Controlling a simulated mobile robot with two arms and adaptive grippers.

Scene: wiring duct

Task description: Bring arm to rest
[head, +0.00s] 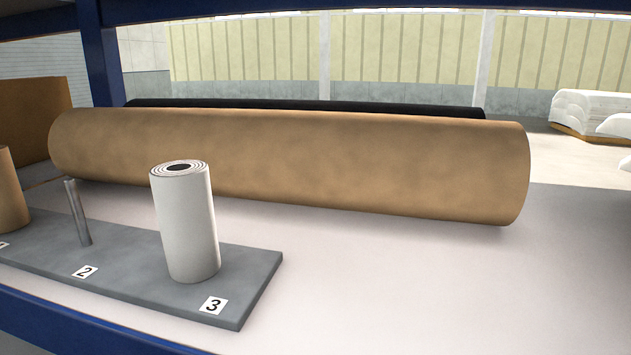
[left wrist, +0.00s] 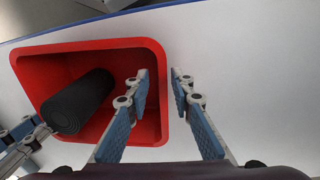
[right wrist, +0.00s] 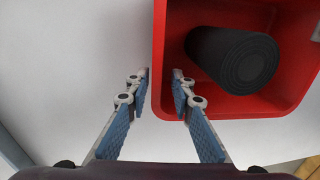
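Neither arm shows in the head view. My left gripper (left wrist: 160,80) is open and empty in the left wrist view, its fingers apart beside and over the edge of a red bin (left wrist: 155,55). My right gripper (right wrist: 162,78) is open and empty in the right wrist view, its fingertips near the side wall of a red bin (right wrist: 160,45). A black roll (left wrist: 78,100) lies in the bin. A black roll also shows inside the bin in the right wrist view (right wrist: 235,60). Parts of another gripper show at the left edge of the left wrist view.
In the head view, a grey board (head: 130,290) carries a white roll (head: 187,225) at number 3, a metal peg (head: 77,212) at 2, and a brown roll (head: 10,195) near 1. A large brown roll (head: 290,160) lies behind. The shelf right of the board is clear.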

